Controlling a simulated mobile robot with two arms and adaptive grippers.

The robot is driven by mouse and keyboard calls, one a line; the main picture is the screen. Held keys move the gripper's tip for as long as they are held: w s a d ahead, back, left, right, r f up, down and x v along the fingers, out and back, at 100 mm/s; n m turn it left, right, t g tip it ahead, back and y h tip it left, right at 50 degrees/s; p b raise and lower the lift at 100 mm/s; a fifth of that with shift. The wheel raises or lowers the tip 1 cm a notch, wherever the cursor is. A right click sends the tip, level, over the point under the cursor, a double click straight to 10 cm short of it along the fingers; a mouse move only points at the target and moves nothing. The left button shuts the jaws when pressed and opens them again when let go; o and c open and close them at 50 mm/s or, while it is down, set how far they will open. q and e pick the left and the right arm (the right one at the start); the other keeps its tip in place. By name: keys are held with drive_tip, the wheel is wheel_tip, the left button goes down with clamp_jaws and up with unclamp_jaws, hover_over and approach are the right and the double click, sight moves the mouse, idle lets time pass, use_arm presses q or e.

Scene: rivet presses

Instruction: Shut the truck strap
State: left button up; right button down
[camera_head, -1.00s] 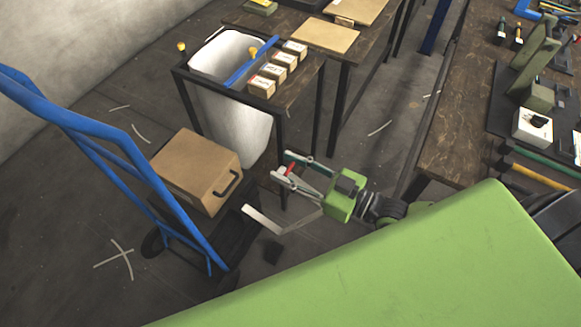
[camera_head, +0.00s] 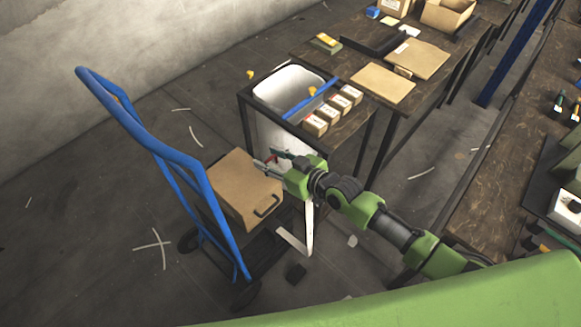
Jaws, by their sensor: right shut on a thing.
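The blue hand truck (camera_head: 168,151) stands on the floor at left with a brown box (camera_head: 243,182) on its base plate. The pale strap (camera_head: 309,228) runs from low beside the box, bends sharply near the floor and rises to my right gripper (camera_head: 267,158). That gripper is shut on the strap, by the box's upper right edge; a small red part shows between its fingers. The exact grip point is too small to see clearly. My left gripper is not in view.
A dark table (camera_head: 352,118) with small labelled boxes (camera_head: 315,125) and a white bin (camera_head: 290,87) stands just behind. A workbench (camera_head: 505,185) fills the right side.

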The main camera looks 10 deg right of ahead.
drive_tip(key=w+a+g+h, duration=0.1)
drive_tip(key=w+a, duration=0.3)
drive_tip(key=w, duration=0.1)
drive_tip(key=shift+a+f, duration=0.3)
drive_tip(key=shift+f, duration=0.05)
drive_tip(key=shift+w, duration=0.1)
drive_tip(key=c, duration=1.6)
unclamp_jaws()
drive_tip(key=shift+d, duration=0.15)
drive_tip(key=v, duration=1.2)
drive_tip(key=shift+r, duration=0.1)
drive_tip(key=shift+w, duration=0.1)
